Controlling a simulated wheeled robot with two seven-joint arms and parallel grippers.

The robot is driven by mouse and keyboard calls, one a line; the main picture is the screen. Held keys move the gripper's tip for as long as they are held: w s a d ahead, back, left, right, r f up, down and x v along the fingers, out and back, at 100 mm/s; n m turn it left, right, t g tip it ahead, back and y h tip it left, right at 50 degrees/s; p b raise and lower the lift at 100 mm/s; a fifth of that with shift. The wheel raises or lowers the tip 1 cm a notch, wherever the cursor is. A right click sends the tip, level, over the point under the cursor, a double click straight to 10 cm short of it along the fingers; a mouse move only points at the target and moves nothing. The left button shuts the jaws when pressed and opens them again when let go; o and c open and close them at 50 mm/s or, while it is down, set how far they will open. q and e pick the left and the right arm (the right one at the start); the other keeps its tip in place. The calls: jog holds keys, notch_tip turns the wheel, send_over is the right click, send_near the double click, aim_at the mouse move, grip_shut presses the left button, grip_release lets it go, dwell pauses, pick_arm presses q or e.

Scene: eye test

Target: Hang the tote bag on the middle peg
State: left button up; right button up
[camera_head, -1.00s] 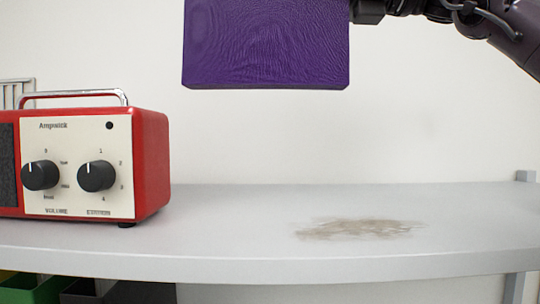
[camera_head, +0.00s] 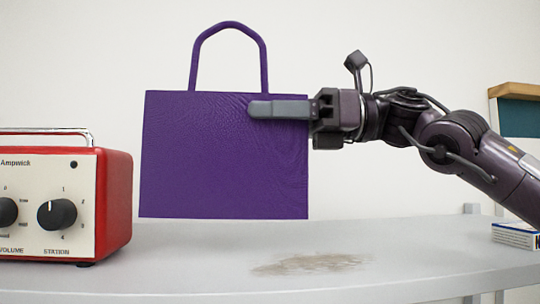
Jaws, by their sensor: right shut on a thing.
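The purple tote bag (camera_head: 215,160) hangs upright in the air above the shelf, with its handle loop (camera_head: 228,25) standing up from the top edge. My right gripper (camera_head: 255,109) comes in from the right and is shut on the bag's upper right side. One finger lies across the front face; the other is hidden behind the bag. The handle loop is free of the gripper. No peg shows in this view. My left gripper is not in view.
A grey shelf (camera_head: 200,270) with a brown smudge (camera_head: 310,264) runs below the bag. A red radio (camera_head: 115,205) stands at the left. A small box (camera_head: 515,235) and a wood-edged teal board (camera_head: 518,118) are at the right edge. A plain white wall is behind.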

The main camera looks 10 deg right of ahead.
aim_at(270, 159)
jog(key=shift+w+f, duration=0.1)
jog(key=shift+f, duration=0.6)
notch_tip(270, 159, down, 3)
jog(key=shift+p, duration=0.65)
jog(key=shift+f, duration=0.4)
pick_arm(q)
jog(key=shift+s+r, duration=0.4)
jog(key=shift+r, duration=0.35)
pick_arm(e)
jog(key=shift+f, duration=0.1)
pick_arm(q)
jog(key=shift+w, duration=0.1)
pick_arm(e)
jog(key=shift+a+f+b, duration=0.1)
jog(key=shift+f+b, duration=0.15)
jog(key=shift+b, duration=0.05)
jog(key=o, duration=1.4)
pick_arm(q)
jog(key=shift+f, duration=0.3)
pick_arm(e)
jog(key=shift+o, duration=0.2)
